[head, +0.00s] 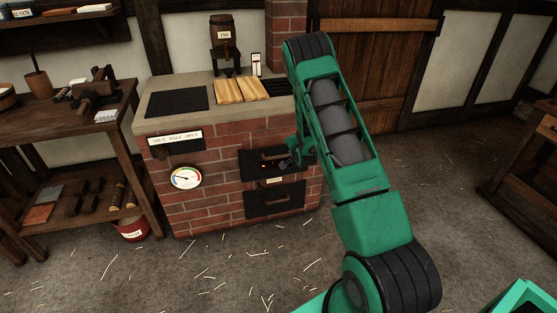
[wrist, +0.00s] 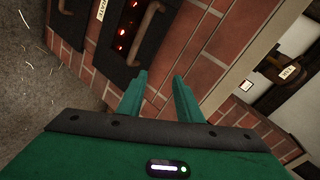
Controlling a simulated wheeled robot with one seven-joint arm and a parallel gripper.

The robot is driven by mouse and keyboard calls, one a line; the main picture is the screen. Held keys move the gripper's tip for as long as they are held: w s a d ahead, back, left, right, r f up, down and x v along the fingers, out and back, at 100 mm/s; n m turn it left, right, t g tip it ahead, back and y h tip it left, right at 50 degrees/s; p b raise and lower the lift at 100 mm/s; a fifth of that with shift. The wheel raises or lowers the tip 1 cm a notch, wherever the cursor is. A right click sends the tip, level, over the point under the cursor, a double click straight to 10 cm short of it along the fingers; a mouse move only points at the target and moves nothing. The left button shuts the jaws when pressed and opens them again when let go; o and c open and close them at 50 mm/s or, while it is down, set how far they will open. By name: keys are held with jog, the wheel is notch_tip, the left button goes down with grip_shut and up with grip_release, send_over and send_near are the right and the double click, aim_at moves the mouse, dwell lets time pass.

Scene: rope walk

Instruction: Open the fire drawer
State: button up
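The brick stove (head: 225,190) has two dark metal fronts, one above the other. The upper front (head: 250,160), which I take as the fire drawer, has slots with a red glow. It looks shut. In the wrist view its glowing slots (wrist: 125,30) and curved bar handle (wrist: 146,34) show near the top. The lower front (head: 262,205) has a small label (head: 274,181) and its own handle; it also looks shut. My gripper (wrist: 159,78) is open and empty, its fingertips apart from the handle and just below it in the picture. In the head view my arm partly covers the upper front's right side.
A round gauge (head: 186,178) and a sign (head: 175,138) are on the stove front. A small cask (head: 224,38) and wooden boards (head: 240,90) stand on top. A workbench (head: 70,130) and red bucket (head: 131,229) are at left. The straw-strewn floor in front is clear.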

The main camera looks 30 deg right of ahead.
aim_at(280, 157)
notch_tip(280, 157, down, 11)
jog(key=a+m+t, duration=0.2)
jog(key=m+t, duration=0.1)
jog(key=x, duration=1.1)
jog(key=shift+w+d+r, duration=0.1)
jog(key=shift+d, duration=0.2)
grip_shut()
